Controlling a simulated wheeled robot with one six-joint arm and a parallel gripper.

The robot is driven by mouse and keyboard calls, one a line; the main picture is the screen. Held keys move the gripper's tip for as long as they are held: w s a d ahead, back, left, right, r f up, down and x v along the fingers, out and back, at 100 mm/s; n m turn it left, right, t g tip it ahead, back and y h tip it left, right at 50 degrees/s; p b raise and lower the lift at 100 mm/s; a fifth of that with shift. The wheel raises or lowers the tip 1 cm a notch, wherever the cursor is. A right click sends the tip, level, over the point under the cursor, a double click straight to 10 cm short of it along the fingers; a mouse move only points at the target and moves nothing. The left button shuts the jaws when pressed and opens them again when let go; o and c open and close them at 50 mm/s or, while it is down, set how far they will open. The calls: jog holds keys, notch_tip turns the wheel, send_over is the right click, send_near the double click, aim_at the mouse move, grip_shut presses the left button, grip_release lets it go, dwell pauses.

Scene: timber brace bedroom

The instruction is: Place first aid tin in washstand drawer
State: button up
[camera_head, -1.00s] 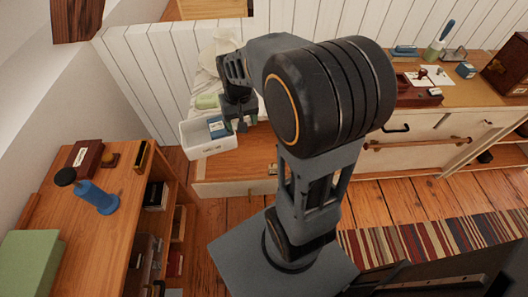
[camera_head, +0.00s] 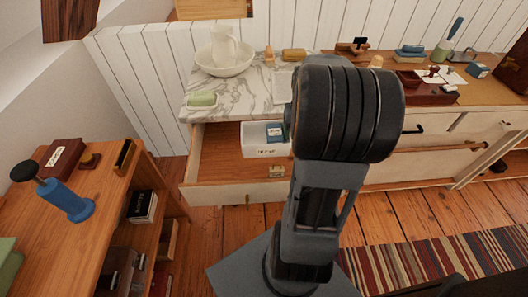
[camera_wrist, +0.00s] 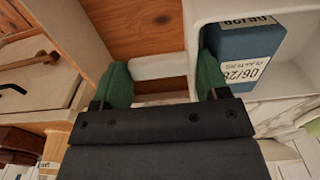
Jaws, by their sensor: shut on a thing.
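The first aid tin is a white open-topped box (camera_head: 250,143) with a dark label on its front. A blue labelled packet (camera_head: 275,132) is inside it. In the head view the tin is over or inside the washstand's open drawer (camera_head: 212,160), right of its middle; I cannot tell whether it touches the drawer floor. In the wrist view, my gripper (camera_wrist: 162,76) has green-padded fingers apart, with a pale piece of the tin between them. The tin (camera_wrist: 206,12) extends to the right, holding the blue packet (camera_wrist: 250,60). In the head view my arm hides the gripper.
The marble washstand top (camera_head: 235,98) holds a basin with jug (camera_head: 223,60) and a green soap in a dish (camera_head: 203,99). A wooden shelf unit (camera_head: 100,190) stands left, with a blue stamp-like tool (camera_head: 68,200). A dresser with small items is right. The drawer's left side is clear.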

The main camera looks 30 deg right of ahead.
aim_at(265, 138)
jog(key=w+a+f, duration=0.2)
jog(key=w+a, duration=0.1)
jog(key=w+a+f, duration=0.1)
jog(key=shift+w+a+f+b, duration=0.25)
jog(key=shift+w+a+b, duration=0.05)
jog(key=shift+w+b, duration=0.1)
jog(key=f, duration=0.1)
jog(key=w+a+f, duration=0.1)
jog(key=w+f, duration=0.1)
jog(key=shift+a+f+b, duration=0.1)
jog(key=shift+a+b, duration=0.25)
jog(key=shift+a, duration=0.05)
jog(key=shift+w+a+f, duration=0.25)
jog(key=shift+f, duration=0.2)
jog(key=shift+w+a+f, duration=0.2)
jog(key=shift+a+f, duration=0.05)
jog(key=shift+f, duration=0.15)
jog(key=shift+w+f+b, duration=0.1)
jog(key=shift+f+b, duration=0.4)
jog(key=shift+f, duration=1.05)
jog(key=shift+f, duration=0.2)
jog(key=o, duration=1.2)
jog(key=shift+c, duration=0.2)
